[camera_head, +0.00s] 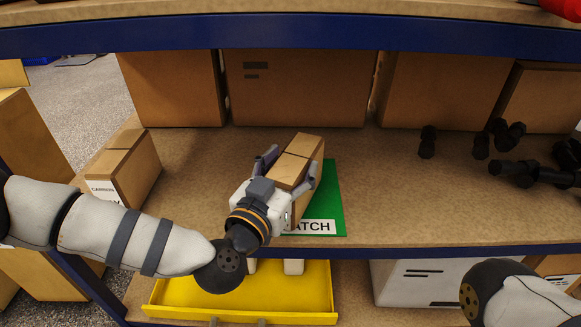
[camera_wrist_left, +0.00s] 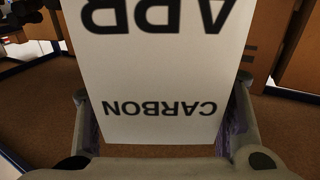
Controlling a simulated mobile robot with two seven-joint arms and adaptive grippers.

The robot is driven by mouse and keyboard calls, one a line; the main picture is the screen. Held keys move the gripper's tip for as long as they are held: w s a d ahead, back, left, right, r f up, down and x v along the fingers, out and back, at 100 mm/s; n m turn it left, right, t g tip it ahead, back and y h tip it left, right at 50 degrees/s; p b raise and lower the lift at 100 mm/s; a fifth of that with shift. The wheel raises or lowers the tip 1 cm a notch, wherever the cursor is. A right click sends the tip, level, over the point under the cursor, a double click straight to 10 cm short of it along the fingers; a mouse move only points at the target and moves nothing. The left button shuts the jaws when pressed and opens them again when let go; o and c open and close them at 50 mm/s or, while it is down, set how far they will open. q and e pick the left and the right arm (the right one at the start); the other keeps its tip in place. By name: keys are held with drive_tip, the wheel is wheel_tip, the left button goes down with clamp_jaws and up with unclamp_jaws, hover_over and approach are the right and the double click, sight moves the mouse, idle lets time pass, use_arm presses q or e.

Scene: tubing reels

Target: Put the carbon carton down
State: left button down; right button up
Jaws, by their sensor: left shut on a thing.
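The carbon carton (camera_head: 304,150) is a brown box, held over or on the green mat (camera_head: 330,195) on the shelf board. I cannot tell whether it touches the mat. The mat's white label, partly hidden by my gripper, shows "ATCH". My left gripper (camera_head: 289,170) is shut on the carton, one finger on each side. In the left wrist view the carton's white label (camera_wrist_left: 155,70) fills the middle and reads "CARBON" upside down, between the fingers of my left gripper (camera_wrist_left: 160,115). My right gripper is not in view.
Another carton (camera_head: 134,165) with a white label starting "CAR" stands to the left. Large brown boxes (camera_head: 295,90) line the back. Several black dumbbell-like pieces (camera_head: 540,172) lie at the right. A yellow tray (camera_head: 215,294) is below.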

use_arm(q)
drive_tip(key=shift+c, duration=1.7)
unclamp_jaws()
drive_tip(key=shift+s+a+r, duration=0.1)
drive_tip(key=shift+s+a, duration=0.05)
drive_tip(key=shift+s, duration=0.25)
drive_tip(key=p+v, duration=0.2)
drive_tip(key=v, duration=0.9)
drive_tip(key=shift+s, duration=0.1)
